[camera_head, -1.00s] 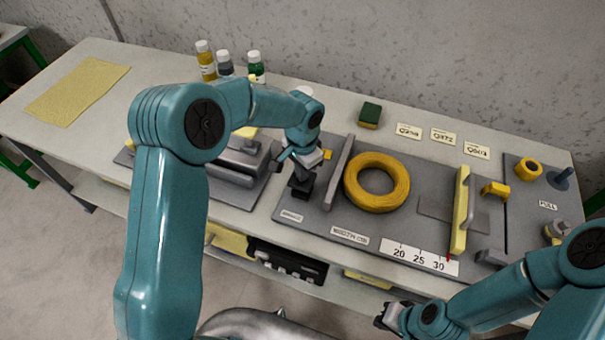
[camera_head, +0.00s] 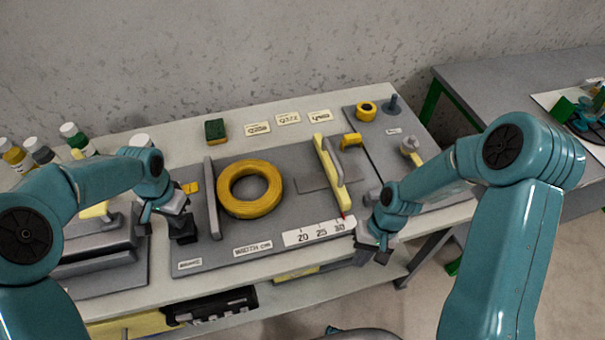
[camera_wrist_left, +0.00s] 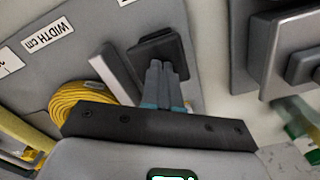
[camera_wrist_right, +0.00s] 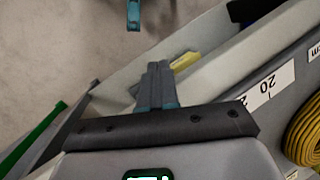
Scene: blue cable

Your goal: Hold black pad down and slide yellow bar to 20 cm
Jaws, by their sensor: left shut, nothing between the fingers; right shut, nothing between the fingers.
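The black pad (camera_head: 186,238) sits at the left end of the grey board and also shows in the left wrist view (camera_wrist_left: 158,45). My left gripper (camera_head: 178,218) is shut and empty, pointing down at the pad; its fingertips (camera_wrist_left: 157,68) overlap the pad, and I cannot tell how firmly they touch. My right gripper (camera_head: 374,250) is shut and empty at the table's front edge, right of the scale.
A yellow cable coil (camera_head: 250,189) lies between a grey upright plate (camera_head: 212,198) and the bar. A yellow block (camera_head: 351,140) stands right of the bar. A grey press-like fixture (camera_head: 95,245) is left of the board. A sponge (camera_head: 215,130) and label cards lie behind.

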